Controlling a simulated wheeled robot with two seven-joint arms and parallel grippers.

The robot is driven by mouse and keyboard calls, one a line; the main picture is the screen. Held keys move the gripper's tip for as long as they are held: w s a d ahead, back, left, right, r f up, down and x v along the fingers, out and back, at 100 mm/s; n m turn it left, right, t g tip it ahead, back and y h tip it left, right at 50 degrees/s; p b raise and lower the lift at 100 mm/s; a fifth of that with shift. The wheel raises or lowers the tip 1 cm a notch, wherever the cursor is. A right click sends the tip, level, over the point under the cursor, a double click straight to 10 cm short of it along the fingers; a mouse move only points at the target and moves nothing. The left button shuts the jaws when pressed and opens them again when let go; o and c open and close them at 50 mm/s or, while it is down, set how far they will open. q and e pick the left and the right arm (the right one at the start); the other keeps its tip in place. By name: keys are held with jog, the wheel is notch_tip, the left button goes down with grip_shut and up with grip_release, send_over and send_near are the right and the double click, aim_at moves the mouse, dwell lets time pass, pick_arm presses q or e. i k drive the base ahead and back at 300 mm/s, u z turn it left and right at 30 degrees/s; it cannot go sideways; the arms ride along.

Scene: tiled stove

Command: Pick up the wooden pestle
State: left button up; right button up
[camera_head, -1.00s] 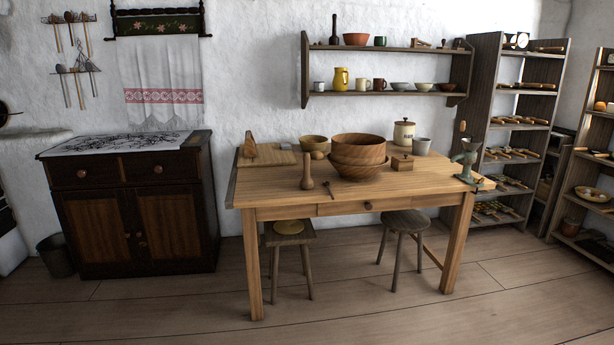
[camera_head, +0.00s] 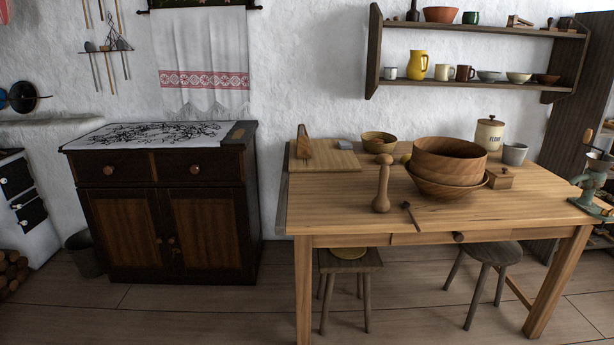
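The wooden pestle (camera_head: 382,184) stands upright on the wooden table (camera_head: 330,212), near its front edge and left of the middle. It has a rounded knob at the top and a thicker bottom. A small dark wooden spoon (camera_head: 411,215) lies just to its right. Two stacked large wooden bowls (camera_head: 449,162) stand to the right behind the spoon. Neither of my grippers shows in this view.
A cutting board (camera_head: 335,161) and a small bowl (camera_head: 379,142) are behind the pestle. A small wooden box (camera_head: 500,178) and a green grinder (camera_head: 592,180) are to the right. Stools (camera_head: 348,268) stand under the table. A dark cabinet (camera_head: 170,205) is at left. The floor in front is clear.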

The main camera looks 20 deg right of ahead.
aim_at(381, 205)
jog(key=z, duration=0.25)
jog(key=i, duration=1.4)
jog(key=z, duration=0.9)
